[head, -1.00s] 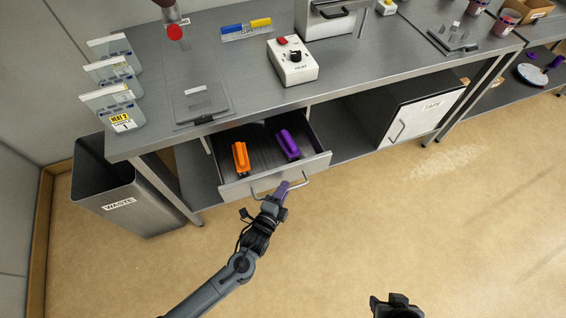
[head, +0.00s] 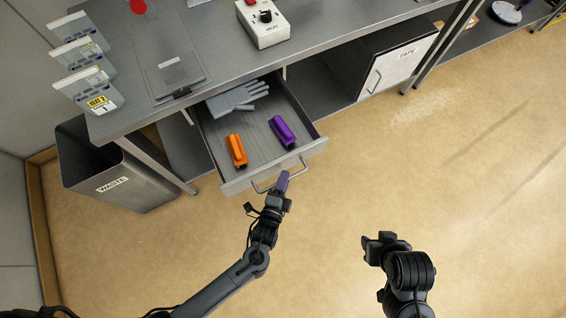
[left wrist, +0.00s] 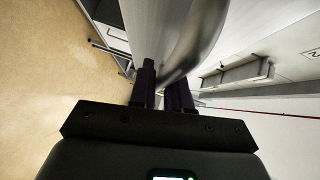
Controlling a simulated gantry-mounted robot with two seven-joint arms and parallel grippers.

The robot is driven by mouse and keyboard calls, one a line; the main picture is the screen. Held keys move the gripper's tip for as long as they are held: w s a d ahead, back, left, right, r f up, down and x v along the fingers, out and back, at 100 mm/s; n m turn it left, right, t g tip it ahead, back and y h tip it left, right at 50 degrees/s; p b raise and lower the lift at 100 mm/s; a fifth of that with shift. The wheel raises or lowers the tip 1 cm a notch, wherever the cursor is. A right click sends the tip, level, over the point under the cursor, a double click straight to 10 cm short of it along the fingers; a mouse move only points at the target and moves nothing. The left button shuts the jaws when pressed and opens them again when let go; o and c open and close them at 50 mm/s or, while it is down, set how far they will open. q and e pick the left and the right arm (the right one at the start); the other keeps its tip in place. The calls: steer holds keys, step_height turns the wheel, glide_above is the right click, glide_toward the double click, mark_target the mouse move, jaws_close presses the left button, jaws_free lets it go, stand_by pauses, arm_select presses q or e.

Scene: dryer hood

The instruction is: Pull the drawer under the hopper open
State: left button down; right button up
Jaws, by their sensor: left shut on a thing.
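The drawer (head: 272,165) under the bench is pulled out. It holds an orange tool-like object (head: 237,150), a purple one (head: 282,131) and a grey glove (head: 237,100) towards the back. My left gripper (head: 283,182) is shut on the drawer's curved metal handle (head: 300,170), near its middle. In the left wrist view the handle (left wrist: 192,42) passes by the two dark fingers (left wrist: 160,85); the exact contact is hard to see. My right gripper (head: 375,246) hangs over the floor at the lower right, apart from the drawer; its finger gap is not clear.
A waste bin (head: 112,175) stands left of the drawer, beside a bench leg. The floor (head: 440,150) in front is clear. A white control box (head: 264,25) sits on the bench top.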

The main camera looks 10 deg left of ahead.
arm_select(q)
steer(key=shift+r, duration=0.1)
steer(key=c, duration=1.2)
jaws_free()
steer(key=s+a+r+p, duration=0.1)
steer(key=s, duration=0.9)
steer(key=shift+s+r, duration=0.2)
steer(key=shift+s, duration=0.1)
steer(key=shift+a, duration=0.1)
